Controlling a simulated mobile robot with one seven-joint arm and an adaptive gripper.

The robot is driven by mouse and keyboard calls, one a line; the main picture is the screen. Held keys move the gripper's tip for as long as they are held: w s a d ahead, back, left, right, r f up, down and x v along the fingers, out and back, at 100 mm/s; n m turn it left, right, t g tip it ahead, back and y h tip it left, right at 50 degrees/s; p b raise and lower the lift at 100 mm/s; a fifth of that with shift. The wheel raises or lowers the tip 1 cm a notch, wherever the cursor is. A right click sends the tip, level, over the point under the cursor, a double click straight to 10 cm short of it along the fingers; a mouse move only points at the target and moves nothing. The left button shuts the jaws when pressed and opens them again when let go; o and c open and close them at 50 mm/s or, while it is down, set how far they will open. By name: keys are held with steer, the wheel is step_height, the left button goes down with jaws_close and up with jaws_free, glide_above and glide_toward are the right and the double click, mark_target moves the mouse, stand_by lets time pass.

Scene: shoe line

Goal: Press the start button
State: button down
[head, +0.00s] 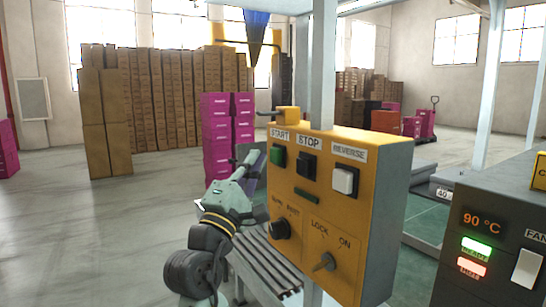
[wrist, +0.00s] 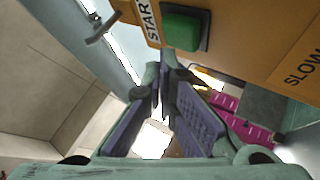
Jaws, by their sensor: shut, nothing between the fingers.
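The start button (head: 277,156) is a green square push-button under a START label, at the upper left of the yellow control box (head: 292,190). In the wrist view the green button (wrist: 183,31) shows large near the top, with the START label to its left. My gripper (head: 254,156) is left of the box's face in the head view, near the button's height. In the wrist view my gripper (wrist: 164,66) is shut and empty, its fingertips just below the button in the picture. I cannot tell whether they touch anything.
A dark stop button (head: 307,164) and a white reverse button (head: 344,180) sit right of start. Below are a black knob (head: 281,228) and a key switch (head: 325,262). A dark panel with a fan switch (head: 526,268) stands right. Pink boxes (head: 216,140) stand behind my arm.

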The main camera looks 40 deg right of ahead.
steer(key=shift+d, duration=0.1)
steer(key=shift+s+d, duration=0.15)
steer(key=shift+d, duration=0.2)
